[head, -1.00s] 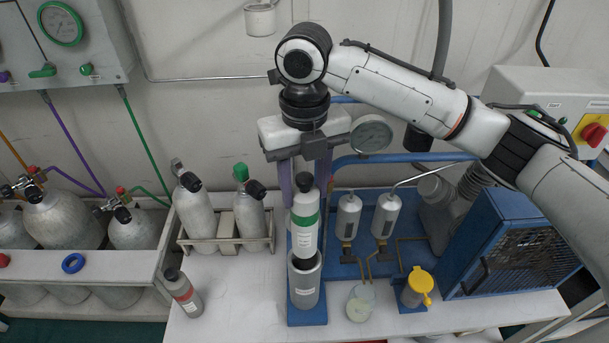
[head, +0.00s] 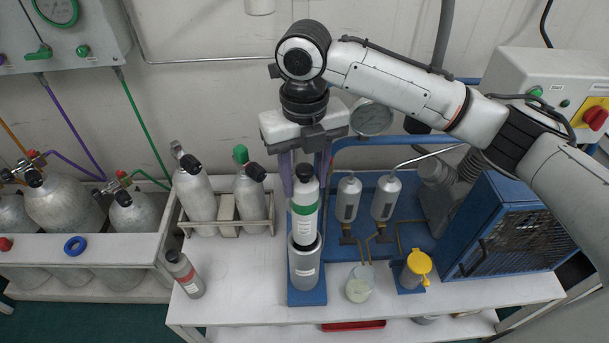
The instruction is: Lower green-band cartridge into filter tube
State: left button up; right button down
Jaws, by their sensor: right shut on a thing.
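The green-band cartridge (head: 304,222) is white with a green band and a black top knob. It stands upright, its lower end inside the mouth of the grey filter tube (head: 304,268). Most of its labelled body and the green band show above the rim. My right gripper (head: 305,170) comes from above and is shut on the cartridge's top, one finger on each side of the black knob. The filter tube stands on a blue base plate (head: 307,297) on the white bench. My left gripper is not in view.
Right of the tube are a clear jar (head: 360,284), a yellow-capped container (head: 415,270) and two small filter housings (head: 385,199). A blue compressor cage (head: 508,238) stands at right.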

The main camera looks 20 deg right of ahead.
jog(key=shift+f+b, duration=1.25)
jog(key=shift+f, duration=3.2)
jog(key=shift+f+b, duration=1.15)
jog(key=shift+f, duration=3.3)
jog(key=shift+s+f, duration=0.1)
jog(key=shift+f, duration=0.15)
